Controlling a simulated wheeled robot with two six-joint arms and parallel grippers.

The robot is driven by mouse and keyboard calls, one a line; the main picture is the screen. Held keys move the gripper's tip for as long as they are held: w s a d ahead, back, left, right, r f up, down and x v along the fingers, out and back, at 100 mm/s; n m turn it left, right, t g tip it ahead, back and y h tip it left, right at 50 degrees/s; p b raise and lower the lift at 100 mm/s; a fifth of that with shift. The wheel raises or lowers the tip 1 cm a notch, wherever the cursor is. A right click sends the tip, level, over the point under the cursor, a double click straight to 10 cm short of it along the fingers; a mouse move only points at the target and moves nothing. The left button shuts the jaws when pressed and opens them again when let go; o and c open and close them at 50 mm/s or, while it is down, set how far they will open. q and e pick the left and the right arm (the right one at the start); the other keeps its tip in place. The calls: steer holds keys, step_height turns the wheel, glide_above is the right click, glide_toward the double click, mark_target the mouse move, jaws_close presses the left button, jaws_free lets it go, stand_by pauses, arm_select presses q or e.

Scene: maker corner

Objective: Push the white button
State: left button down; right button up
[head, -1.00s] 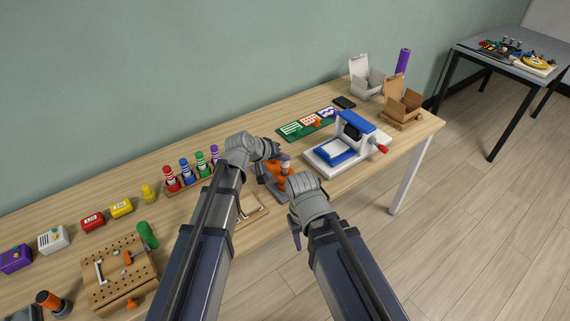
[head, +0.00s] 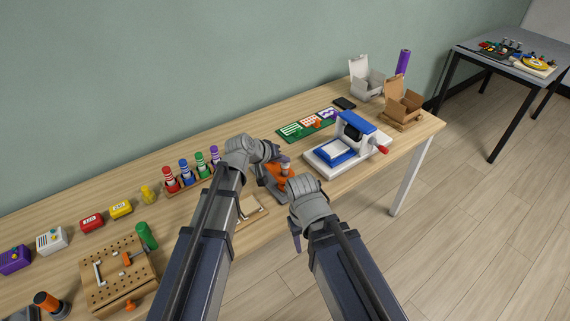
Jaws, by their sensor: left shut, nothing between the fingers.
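An orange device (head: 285,181) with a pale, whitish knob on top (head: 286,167) stands on the wooden table beside my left gripper. I cannot tell for sure whether that knob is the white button. My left gripper (head: 277,157) is shut and empty, just up and left of the knob; whether they touch is unclear. My arm hides part of the device's left side. A white box (head: 52,240) with small coloured marks on its face stands far left. My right gripper (head: 296,238) hangs at the table's front edge, pointing down; its fingers are mostly hidden.
A blue and white press (head: 345,145) with a red handle stands to the right. Striped peg holders (head: 190,172) and a pegboard (head: 115,275) are to the left. Green cards (head: 305,127) lie behind. Open boxes (head: 403,105) stand at the right end.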

mark_target(283, 166)
arm_select(q)
steer(key=shift+f, duration=0.25)
stand_by(0.4)
steer(key=shift+r+p, duration=0.85)
steer(key=shift+r, duration=0.15)
steer(key=shift+r, duration=0.1)
step_height(283, 166, up, 5)
steer(key=p, duration=0.5)
stand_by(0.4)
